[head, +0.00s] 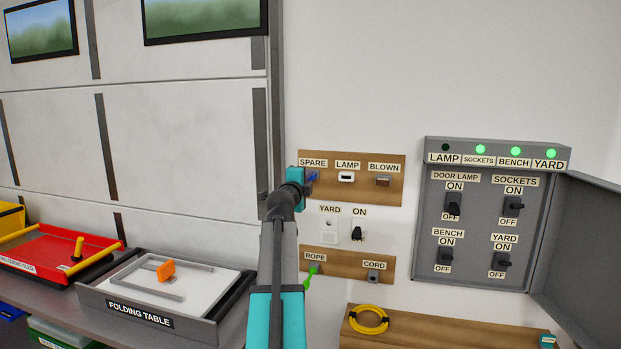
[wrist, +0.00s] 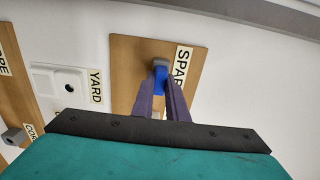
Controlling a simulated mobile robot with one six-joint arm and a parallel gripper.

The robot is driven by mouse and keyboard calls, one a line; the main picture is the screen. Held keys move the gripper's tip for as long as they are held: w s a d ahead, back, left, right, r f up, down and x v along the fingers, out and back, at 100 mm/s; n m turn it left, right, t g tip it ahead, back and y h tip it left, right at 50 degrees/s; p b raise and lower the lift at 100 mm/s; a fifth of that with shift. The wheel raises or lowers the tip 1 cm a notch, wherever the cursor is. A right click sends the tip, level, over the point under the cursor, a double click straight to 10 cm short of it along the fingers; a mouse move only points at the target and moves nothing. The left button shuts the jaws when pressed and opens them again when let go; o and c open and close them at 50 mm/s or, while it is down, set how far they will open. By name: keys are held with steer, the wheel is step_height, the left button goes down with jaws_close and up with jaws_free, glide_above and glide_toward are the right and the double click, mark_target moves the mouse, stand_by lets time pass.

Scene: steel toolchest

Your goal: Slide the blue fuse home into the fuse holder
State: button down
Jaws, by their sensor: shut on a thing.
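The blue fuse (wrist: 160,79) is between the fingertips of my gripper (wrist: 161,91) in the wrist view. Its far end meets a small grey holder (wrist: 161,62) on the wooden board, beside the SPARE label. In the head view the blue fuse (head: 314,175) shows just right of my gripper (head: 308,180), under SPARE. A white fuse holder (head: 346,177) with a dark slot sits under the LAMP label, right of my gripper. My gripper is shut on the blue fuse. Whether the fuse is loose in the grey holder is hidden.
A brownish fuse (head: 383,181) sits under BLOWN. Below are the YARD socket (head: 329,231), a switch (head: 358,232) and a lower board (head: 345,262) with a green rope end. The switch panel (head: 475,228) at right has its door (head: 585,250) open. The wall above the boards is clear.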

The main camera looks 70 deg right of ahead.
steer(key=shift+a+b, duration=0.75)
steer(key=shift+b, duration=0.15)
stand_by(1.3)
steer(key=shift+s+a+b, duration=0.1)
steer(key=shift+a+b, duration=1.4)
steer(key=shift+s, duration=0.1)
